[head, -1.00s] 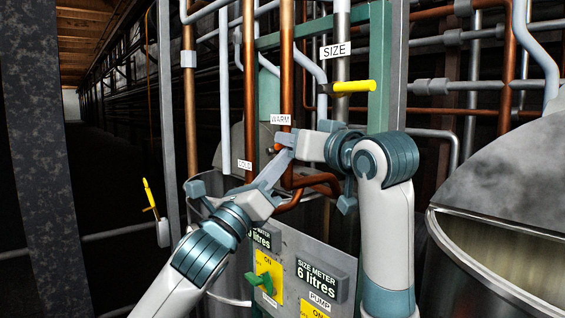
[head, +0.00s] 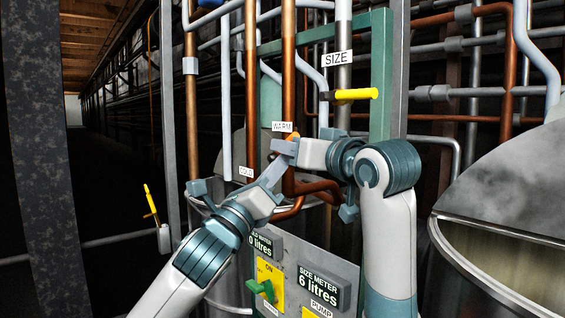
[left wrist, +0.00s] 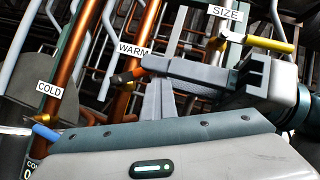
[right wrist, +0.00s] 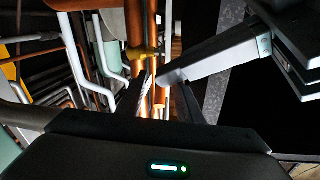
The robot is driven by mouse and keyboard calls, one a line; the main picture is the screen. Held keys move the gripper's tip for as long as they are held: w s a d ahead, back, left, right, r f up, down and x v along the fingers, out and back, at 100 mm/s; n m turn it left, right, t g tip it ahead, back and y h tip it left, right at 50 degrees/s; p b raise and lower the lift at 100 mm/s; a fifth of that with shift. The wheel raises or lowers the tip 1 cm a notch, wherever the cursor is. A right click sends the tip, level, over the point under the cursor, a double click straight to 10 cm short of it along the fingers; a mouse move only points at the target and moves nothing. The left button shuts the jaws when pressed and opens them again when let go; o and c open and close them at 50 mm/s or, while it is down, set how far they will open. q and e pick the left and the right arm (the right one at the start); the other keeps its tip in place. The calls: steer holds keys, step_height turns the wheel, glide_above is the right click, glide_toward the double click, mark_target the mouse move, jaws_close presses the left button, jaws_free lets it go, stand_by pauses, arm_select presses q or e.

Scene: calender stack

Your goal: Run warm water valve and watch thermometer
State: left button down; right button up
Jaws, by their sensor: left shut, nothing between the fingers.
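The WARM label (head: 282,127) hangs on a copper pipe. The orange-red handle of the warm valve (head: 291,136) shows just below it, and in the left wrist view (left wrist: 127,77). My right gripper (head: 282,147) is at this handle, its fingertips at or close to it. Its fingers stand apart in the right wrist view (right wrist: 160,95); whether they grip the handle is unclear. My left gripper (head: 283,163) is shut and empty, just below the right gripper; its fingers point up in the left wrist view (left wrist: 158,85). I cannot make out a thermometer.
A yellow-handled SIZE valve (head: 356,94) sits above right. The COLD label (head: 246,172) is at left. A panel below carries the size meter (head: 318,288), reading 6 litres, and a green switch (head: 261,289). A large metal vat (head: 470,235) stands at right.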

arm_select(q)
steer(key=shift+s+a, duration=0.15)
steer(key=shift+a, duration=0.4)
arm_select(e)
steer(key=a+v, duration=0.1)
steer(key=v, duration=0.6)
steer(key=shift+s+d, duration=0.2)
steer(key=shift+s, duration=0.3)
steer(key=shift+r, duration=0.2)
